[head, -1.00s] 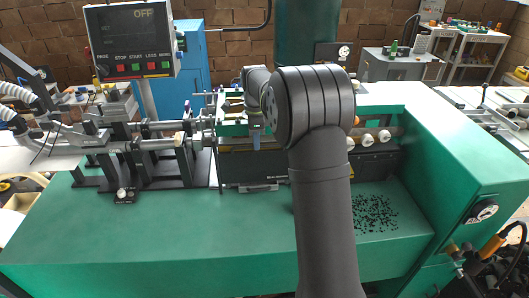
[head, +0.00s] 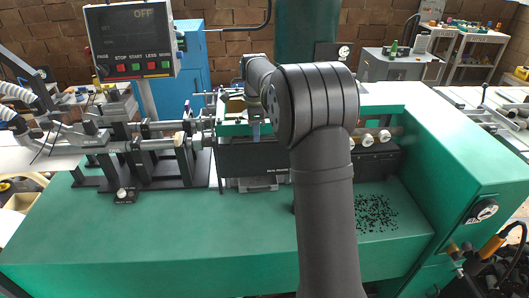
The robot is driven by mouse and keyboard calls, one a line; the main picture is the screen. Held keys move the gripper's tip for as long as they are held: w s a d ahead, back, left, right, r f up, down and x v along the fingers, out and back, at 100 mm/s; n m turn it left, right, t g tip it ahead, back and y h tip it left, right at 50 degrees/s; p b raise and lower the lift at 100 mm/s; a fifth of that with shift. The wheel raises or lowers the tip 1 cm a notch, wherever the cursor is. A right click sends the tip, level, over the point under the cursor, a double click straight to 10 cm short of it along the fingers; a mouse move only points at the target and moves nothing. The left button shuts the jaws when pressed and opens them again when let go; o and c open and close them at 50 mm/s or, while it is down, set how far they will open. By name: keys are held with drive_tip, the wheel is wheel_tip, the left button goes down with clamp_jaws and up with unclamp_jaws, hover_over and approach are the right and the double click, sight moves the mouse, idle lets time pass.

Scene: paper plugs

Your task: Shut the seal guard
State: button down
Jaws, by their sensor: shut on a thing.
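The seal guard (head: 238,158) looks to be the dark panel with small pale lettering at the front of the green machine's middle section. My gripper (head: 256,136) points down at the panel's top edge and is shut on it. The fingertips are small in this view, so the exact grip point is hard to see. A grey metal plate (head: 258,184) shows below the panel. My own arm hides the right part of the guard and the section behind it.
The control box (head: 130,40) at upper left reads OFF. Metal rods and clamps (head: 150,145) stand left of the guard. Pale round knobs (head: 368,140) are to the right. Dark scraps (head: 375,212) lie on the green top (head: 170,240), whose front is clear.

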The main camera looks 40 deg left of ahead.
drive_tip(key=shift+r, duration=0.85)
drive_tip(key=c, duration=1.6)
unclamp_jaws()
drive_tip(key=shift+c, duration=0.2)
wheel_tip(320, 180, up, 7)
drive_tip(key=shift+f, duration=3.55)
